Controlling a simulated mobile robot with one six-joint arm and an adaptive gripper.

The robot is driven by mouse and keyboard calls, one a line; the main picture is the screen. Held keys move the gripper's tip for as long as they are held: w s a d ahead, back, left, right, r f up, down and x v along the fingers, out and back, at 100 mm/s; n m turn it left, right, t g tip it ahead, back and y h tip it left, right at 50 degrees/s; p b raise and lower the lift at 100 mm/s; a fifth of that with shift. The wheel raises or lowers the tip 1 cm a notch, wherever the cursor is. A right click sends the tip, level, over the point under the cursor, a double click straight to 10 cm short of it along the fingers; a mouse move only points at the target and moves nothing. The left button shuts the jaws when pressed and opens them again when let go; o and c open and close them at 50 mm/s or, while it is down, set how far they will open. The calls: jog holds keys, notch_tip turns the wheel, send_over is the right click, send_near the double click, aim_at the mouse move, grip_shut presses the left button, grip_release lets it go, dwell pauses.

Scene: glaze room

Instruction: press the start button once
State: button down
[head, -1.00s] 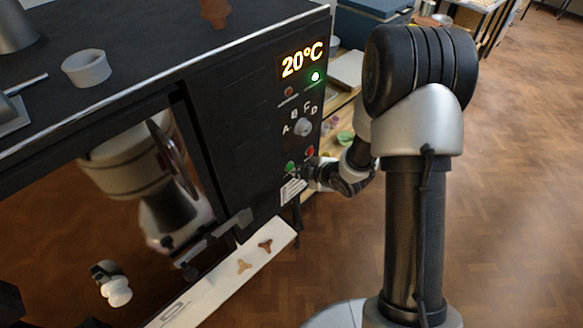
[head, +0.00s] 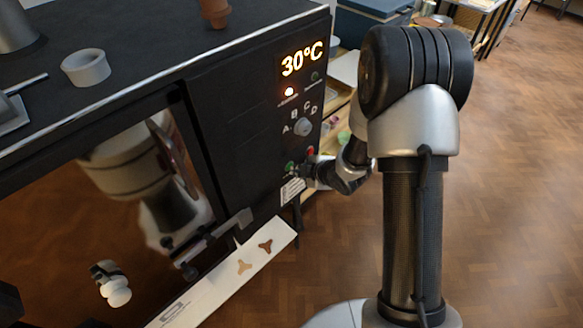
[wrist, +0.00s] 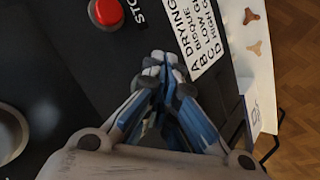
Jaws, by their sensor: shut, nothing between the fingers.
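The kiln's black control panel (head: 265,150) has a small green button (head: 290,166), the start button by its colour, low on it. A red button marked STOP (wrist: 106,13) sits beside it and also shows in the head view (head: 310,151). My gripper (wrist: 162,66) is shut and empty, its fingertips at the panel between the STOP button and the white label. In the head view my gripper (head: 301,170) is right beside the green button. The green button is hidden in the wrist view, and I cannot tell whether the fingertips touch it. The display (head: 301,59) reads 30°C.
A selector knob (head: 303,127) marked A to D is above the buttons. A white shelf (head: 215,290) with small three-armed pieces juts out below. Open wooden floor (head: 520,200) lies right.

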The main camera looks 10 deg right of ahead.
jog(key=shift+s+d, duration=0.5)
jog(key=shift+s, duration=0.15)
jog(key=shift+s+d+b, duration=0.35)
jog(key=shift+s+d, duration=0.4)
jog(key=shift+s, duration=0.3)
jog(key=shift+s+d+b, duration=0.3)
jog(key=shift+s+d, duration=0.45)
jog(key=shift+s, duration=0.25)
